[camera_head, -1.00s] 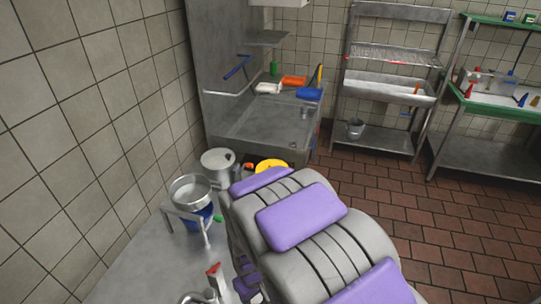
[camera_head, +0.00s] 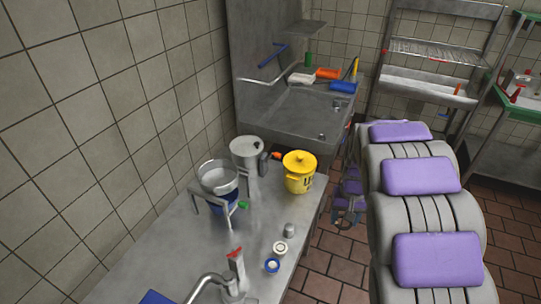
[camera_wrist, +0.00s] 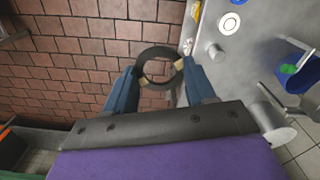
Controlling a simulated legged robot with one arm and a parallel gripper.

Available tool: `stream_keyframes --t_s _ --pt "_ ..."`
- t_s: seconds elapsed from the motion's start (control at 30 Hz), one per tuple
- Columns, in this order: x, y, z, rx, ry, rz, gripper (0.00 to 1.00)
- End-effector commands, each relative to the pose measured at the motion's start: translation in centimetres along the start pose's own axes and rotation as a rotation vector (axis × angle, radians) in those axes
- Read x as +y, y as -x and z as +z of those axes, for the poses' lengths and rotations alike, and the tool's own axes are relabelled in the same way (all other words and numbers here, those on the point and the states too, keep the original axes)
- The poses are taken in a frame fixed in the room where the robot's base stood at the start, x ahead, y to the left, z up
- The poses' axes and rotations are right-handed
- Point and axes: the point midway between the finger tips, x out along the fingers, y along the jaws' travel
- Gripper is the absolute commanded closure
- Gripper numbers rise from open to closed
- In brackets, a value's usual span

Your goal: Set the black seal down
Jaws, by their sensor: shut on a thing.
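The black seal (camera_wrist: 158,49) is a dark ring, shown in the wrist view between the fingers of my gripper (camera_wrist: 160,73). My gripper is shut on it, with tan fingertip pads touching the ring. In the head view my gripper (camera_head: 347,216) is beside the right edge of the steel table (camera_head: 180,245), with brick floor visible behind it. The seal is too small and dark to make out clearly there. In the wrist view the table lies to the right of the seal.
On the table are a yellow lidded pot (camera_head: 299,175), a steel canister (camera_head: 248,152), a strainer on a stand (camera_head: 217,178), a small grey cylinder (camera_head: 289,230), a white ring (camera_head: 280,248), a blue-rimmed piece (camera_head: 272,265) and a tap (camera_head: 232,285). A sink (camera_head: 300,115) stands behind.

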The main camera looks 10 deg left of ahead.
Motion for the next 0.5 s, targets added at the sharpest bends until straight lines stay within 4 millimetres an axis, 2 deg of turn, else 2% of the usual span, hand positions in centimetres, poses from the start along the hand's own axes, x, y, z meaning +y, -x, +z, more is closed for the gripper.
stream_keyframes --t_s 0.17,0.27,0.37,0.5 --pt "-0.3 -0.1 0.1 0.000 0.007 0.000 0.73" --pt "-1.5 -0.5 0.6 0.001 0.039 -0.001 0.73" --pt "-3.7 -1.4 1.8 0.000 0.101 -0.001 0.73" --pt "-7.8 -3.2 4.5 -0.001 0.225 -0.003 0.73"
